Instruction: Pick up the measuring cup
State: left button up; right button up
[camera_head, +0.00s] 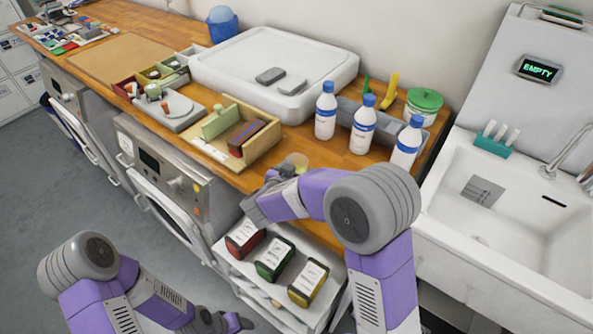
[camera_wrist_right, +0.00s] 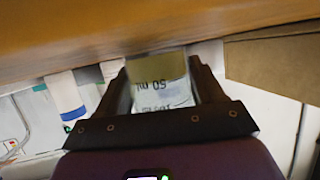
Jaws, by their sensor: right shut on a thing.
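The measuring cup (camera_head: 297,160) is small and see-through with a yellowish tint. It is at the front edge of the wooden counter, partly hidden behind my right gripper (camera_head: 284,172). In the right wrist view the cup (camera_wrist_right: 160,92) is between the two dark fingers of my right gripper (camera_wrist_right: 163,85), its printed marks upside down. The right gripper is shut on it. Whether the cup still touches the counter is unclear. My left gripper (camera_head: 236,322) is low at the bottom edge, away from the counter, and its jaws cannot be made out.
Several white bottles with blue caps (camera_head: 325,112) stand behind and right of the cup. A wooden box (camera_head: 262,150) with items is to its left. A shelf (camera_head: 238,268) holding labelled containers is below, and a white sink (camera_head: 520,235) is right.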

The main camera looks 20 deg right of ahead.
aim_at(300, 156)
jog(key=r+n+y+p, duration=0.1)
jog(key=r, duration=0.2)
jog(key=w+d+r+n+t+y+p, duration=0.1)
jog(key=r+p, duration=0.1)
jog(key=r, duration=0.1)
jog(key=w+d+r+y+p, duration=0.1)
jog(key=r, duration=0.2)
jog(key=shift+r+n, duration=0.1)
jog(key=shift+n, duration=0.3)
jog(key=f+n+y, duration=0.1)
jog(key=s+f+n+t+y, duration=0.1)
jog(key=f+n+y, duration=0.1)
jog(key=y, duration=0.1)
jog(key=shift+s+f+n+t, duration=0.3)
jog(key=shift+f+n, duration=0.05)
jog(key=shift+n, duration=0.05)
jog(key=shift+s+a+f+n+y, duration=0.2)
jog(key=shift+s+f+n+y, duration=0.3)
jog(key=shift+s+f+y, duration=0.15)
jog(key=shift+w+r, duration=0.1)
jog(key=shift+w, duration=0.05)
